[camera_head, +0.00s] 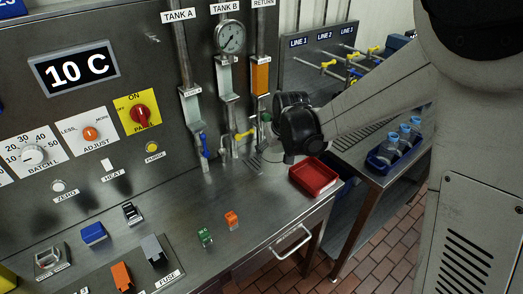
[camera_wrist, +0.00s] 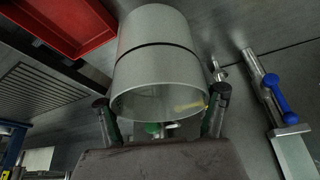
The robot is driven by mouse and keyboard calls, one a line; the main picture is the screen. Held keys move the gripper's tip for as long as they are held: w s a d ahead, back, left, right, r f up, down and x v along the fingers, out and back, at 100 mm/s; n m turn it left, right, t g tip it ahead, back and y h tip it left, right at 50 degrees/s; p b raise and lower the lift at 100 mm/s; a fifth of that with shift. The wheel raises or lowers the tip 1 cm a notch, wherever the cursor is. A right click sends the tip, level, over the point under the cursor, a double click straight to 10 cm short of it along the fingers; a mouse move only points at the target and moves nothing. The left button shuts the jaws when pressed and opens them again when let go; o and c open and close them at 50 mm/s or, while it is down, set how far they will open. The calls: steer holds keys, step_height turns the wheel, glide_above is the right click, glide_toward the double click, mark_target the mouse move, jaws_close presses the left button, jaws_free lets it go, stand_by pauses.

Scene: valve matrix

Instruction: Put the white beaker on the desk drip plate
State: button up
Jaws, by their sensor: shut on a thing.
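The white beaker (camera_wrist: 158,60), pale grey with a dark band, lies between the two fingers of my gripper (camera_wrist: 162,100) in the wrist view, which is shut on it. In the head view my gripper (camera_head: 283,128) is over the back right of the desk, below the TANK B and RETURN pipes. The beaker (camera_head: 272,151) shows only partly there, behind the dark gripper body. A grey slatted plate, seemingly the desk drip plate (camera_head: 252,164), lies beside and below it, partly hidden. I cannot tell whether the beaker touches it.
Pipe valves with blue (camera_head: 204,146) and yellow (camera_head: 244,134) handles stand close on the left. A second bench with a blue bottle rack (camera_head: 384,160) is at right.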

steer(key=w+a+f, duration=0.1)
steer(key=w+f, duration=0.1)
steer(key=w, duration=0.1)
steer(key=w+a+f, duration=0.1)
steer(key=w, duration=0.2)
steer(key=w+a+f+b, duration=0.1)
steer(key=w+f, duration=0.1)
steer(key=w, duration=0.2)
steer(key=shift+a+f, duration=0.3)
steer(key=shift+a, duration=0.05)
steer(key=shift+w+a+f, duration=0.2)
steer(key=shift+w+f, duration=0.3)
steer(key=shift+w, duration=0.05)
steer(key=shift+w+a+f, duration=0.15)
steer(key=shift+w+f, duration=0.35)
steer(key=shift+s+f+b, duration=0.1)
steer(key=shift+f+b, duration=0.15)
steer(key=shift+b, duration=0.3)
steer(key=shift+f, duration=0.1)
